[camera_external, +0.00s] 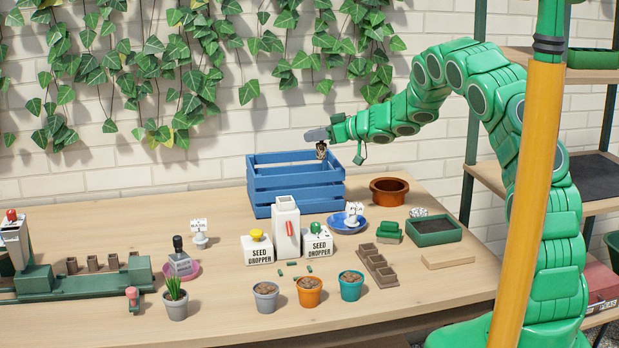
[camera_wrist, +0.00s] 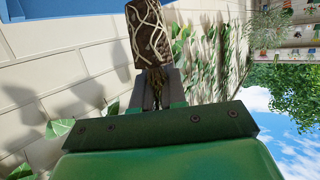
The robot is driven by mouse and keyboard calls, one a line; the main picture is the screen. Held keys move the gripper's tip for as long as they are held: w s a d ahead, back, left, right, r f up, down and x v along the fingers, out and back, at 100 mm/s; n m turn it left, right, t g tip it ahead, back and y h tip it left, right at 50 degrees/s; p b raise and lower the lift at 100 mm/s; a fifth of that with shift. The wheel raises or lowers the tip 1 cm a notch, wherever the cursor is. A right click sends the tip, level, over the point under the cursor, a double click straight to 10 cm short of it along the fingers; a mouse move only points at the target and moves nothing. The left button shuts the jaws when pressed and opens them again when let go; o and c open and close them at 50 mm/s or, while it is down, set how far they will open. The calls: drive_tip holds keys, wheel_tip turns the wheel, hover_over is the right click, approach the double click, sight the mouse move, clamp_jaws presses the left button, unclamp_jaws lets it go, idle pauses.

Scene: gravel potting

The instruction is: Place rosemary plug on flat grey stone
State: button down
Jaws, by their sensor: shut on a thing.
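My gripper (camera_external: 318,137) is raised at the back of the table, above the right side of the blue slatted crate. It is shut on the rosemary plug (camera_external: 321,151), a small dark brown piece. In the wrist view the plug (camera_wrist: 148,35) has pale net-like roots over dark soil, and the gripper fingers (camera_wrist: 157,88) hold it by its narrow, stringy end. I cannot pick out the flat grey stone with certainty in either view.
The blue crate (camera_external: 295,190) stands against the brick wall. An empty terracotta pot (camera_external: 389,192), a blue saucer (camera_external: 347,224), a green tray (camera_external: 434,231) and two seed droppers (camera_external: 259,250) stand nearby. Several small pots line the front. The table's right front is mostly clear.

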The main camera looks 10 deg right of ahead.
drive_tip(key=s+d+m+t+h, duration=0.2)
drive_tip(key=s+d, duration=0.2)
drive_tip(key=d, duration=0.5)
drive_tip(key=s+d+m+t+h, duration=0.1)
drive_tip(key=s+d+m+h, duration=0.15)
drive_tip(key=d, duration=0.65)
drive_tip(key=s+d+m+t+h, duration=0.2)
drive_tip(key=s+d, duration=0.2)
drive_tip(key=d, duration=0.5)
drive_tip(key=shift+n, duration=0.25)
drive_tip(key=shift+s+f, duration=0.15)
drive_tip(key=shift+f, duration=6.55)
drive_tip(key=shift+f, duration=0.15)
drive_tip(key=c, duration=1.2)
unclamp_jaws()
drive_tip(key=shift+a, duration=0.1)
